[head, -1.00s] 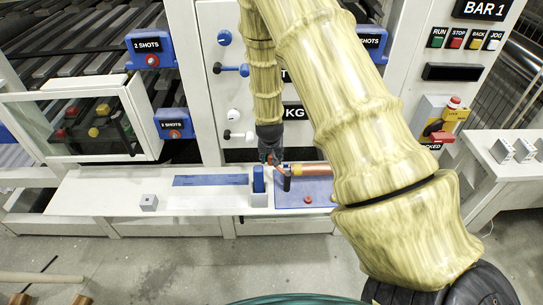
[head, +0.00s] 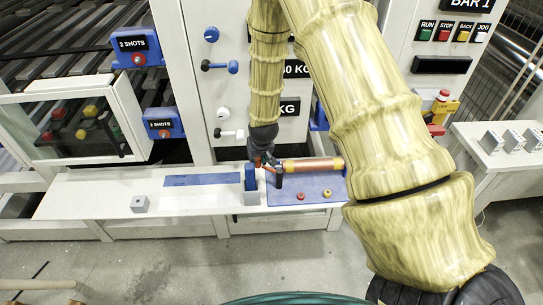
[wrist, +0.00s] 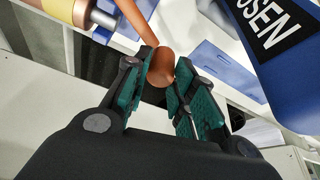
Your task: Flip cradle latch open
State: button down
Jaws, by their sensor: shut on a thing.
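My gripper (wrist: 162,85) is shut on the rounded end of an orange-brown lever (wrist: 160,68), which looks like the cradle latch. The lever runs up and left out of the wrist view, beside a copper-coloured roller (wrist: 68,10) with a metal shaft end. In the head view my gripper (head: 270,172) is low over the white bench, at the left end of the copper roller (head: 312,164). The roller lies over a blue pad (head: 315,190). The cradle and the latch's hinge are mostly hidden, so I cannot tell the latch's angle.
A blue block (head: 250,177) on a grey base stands just left of my gripper. A blue panel lettered "OSEN" (wrist: 285,40) is close on the right in the wrist view. The left bench (head: 90,195) is mostly clear.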

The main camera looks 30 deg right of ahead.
jog(key=shift+s+a+n, duration=0.2)
jog(key=shift+n, duration=0.2)
jog(key=shift+s+a+n+y, duration=0.2)
jog(key=shift+n+y, duration=0.1)
jog(key=shift+n, duration=0.1)
jog(key=c, duration=1.2)
grip_release()
jog(key=shift+r, duration=4.95)
jog(key=shift+c, duration=0.3)
